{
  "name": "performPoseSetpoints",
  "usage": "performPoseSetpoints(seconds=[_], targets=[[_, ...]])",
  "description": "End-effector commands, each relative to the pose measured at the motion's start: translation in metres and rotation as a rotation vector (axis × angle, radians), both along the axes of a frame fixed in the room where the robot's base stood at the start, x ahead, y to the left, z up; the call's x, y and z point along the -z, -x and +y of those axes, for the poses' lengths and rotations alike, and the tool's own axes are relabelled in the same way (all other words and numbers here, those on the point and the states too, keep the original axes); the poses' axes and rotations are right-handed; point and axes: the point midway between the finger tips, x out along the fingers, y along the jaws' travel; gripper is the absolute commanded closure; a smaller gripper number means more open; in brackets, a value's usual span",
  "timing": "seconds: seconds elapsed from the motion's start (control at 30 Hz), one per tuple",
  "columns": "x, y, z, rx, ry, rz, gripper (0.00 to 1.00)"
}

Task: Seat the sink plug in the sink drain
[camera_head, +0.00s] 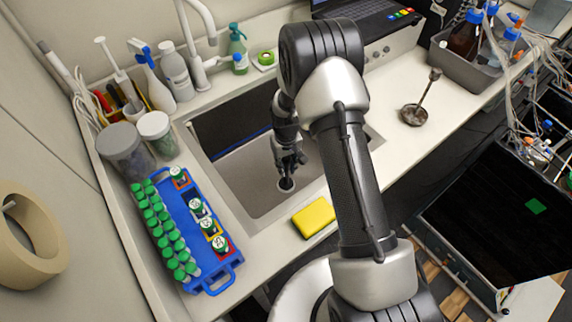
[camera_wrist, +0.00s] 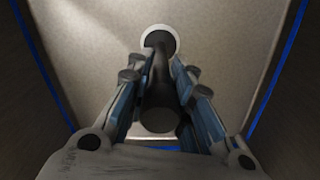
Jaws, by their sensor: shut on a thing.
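The sink plug (camera_wrist: 160,95) is a dark piece with a rounded knob and a stem. My gripper (camera_wrist: 158,75) is shut on it, one blue-grey finger on each side. In the head view my gripper (camera_head: 289,163) points down inside the sink (camera_head: 240,178). The sink drain (camera_wrist: 174,34) shows in the wrist view as a pale ring around a dark centre, in line with the plug's far end. The drain ring (camera_head: 286,191) also shows below my gripper in the head view. I cannot tell whether the plug touches or sits in the drain.
A yellow sponge (camera_head: 314,217) lies on the front counter edge. A blue rack (camera_head: 212,283) with green-capped tubes stands left of the sink. Bottles, including a grey-white one (camera_head: 176,75), line the back left. A metal stand (camera_head: 414,115) stands on the right counter.

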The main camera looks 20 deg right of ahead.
Motion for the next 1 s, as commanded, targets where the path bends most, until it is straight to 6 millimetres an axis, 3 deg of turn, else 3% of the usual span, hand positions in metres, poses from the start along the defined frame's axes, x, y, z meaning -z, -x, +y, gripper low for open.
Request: performPoseSetpoints(seconds=[0.6,0.63,1.0], targets=[[0.0079,-0.0003,0.0000,0.000,0.000,-0.001,1.00],[0.0078,-0.0003,0.0000,0.000,0.000,-0.001,0.80],[0.0078,-0.0002,0.0000,0.000,0.000,0.000,0.56]])
